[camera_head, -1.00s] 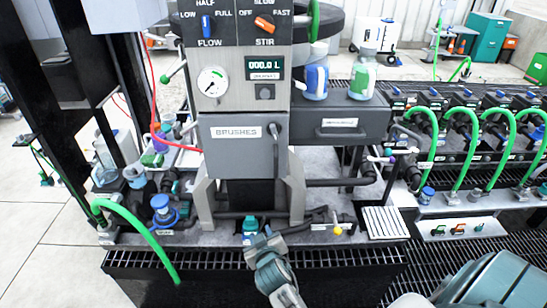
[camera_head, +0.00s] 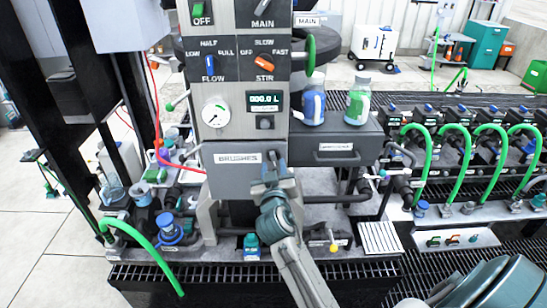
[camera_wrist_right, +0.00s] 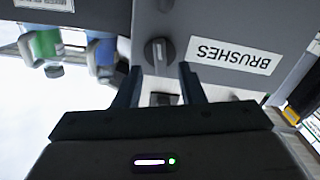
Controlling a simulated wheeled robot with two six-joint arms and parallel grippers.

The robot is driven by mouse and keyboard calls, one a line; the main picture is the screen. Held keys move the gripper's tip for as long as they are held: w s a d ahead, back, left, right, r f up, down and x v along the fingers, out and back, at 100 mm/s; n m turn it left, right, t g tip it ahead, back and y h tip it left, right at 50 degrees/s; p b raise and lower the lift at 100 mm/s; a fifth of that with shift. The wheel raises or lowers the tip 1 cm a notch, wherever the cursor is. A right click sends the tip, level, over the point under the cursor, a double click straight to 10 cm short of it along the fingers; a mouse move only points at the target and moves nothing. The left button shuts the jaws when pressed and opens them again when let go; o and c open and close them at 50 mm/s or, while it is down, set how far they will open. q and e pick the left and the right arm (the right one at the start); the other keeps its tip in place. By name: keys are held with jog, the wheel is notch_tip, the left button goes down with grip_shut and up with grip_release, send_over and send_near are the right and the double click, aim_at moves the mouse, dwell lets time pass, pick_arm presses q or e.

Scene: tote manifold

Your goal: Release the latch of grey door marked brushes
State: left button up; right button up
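The grey door (camera_head: 222,178) marked BRUSHES is closed on the front of the machine, below the gauge and display. In the right wrist view the door appears upside down, with its white label (camera_wrist_right: 234,55) right of the latch (camera_wrist_right: 158,52). The latch is a round dark knob with a paler bar, which points up and down in that picture. My left gripper is not in view.
A dark drawer (camera_head: 336,148) with a white label is right of the door, with blue and green bottles (camera_head: 357,103) on top. Orange stir (camera_head: 264,63) and blue flow (camera_head: 209,66) knobs sit above. A green hose (camera_head: 150,245) curves at lower left.

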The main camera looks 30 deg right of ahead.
aim_at(273, 158)
jog(key=shift+p+x, duration=0.3)
jog(key=shift+x, duration=1)
grip_shut()
jog(key=m+b, duration=0.1)
jog(key=b, duration=0.1)
jog(key=m+b, duration=0.1)
jog(key=b, duration=0.1)
jog(key=shift+f, duration=0.25)
jog(key=shift+r+m+b, duration=0.15)
jog(key=shift+m+b, duration=0.35)
jog(key=shift+b, duration=0.1)
jog(key=shift+r, duration=0.1)
grip_release()
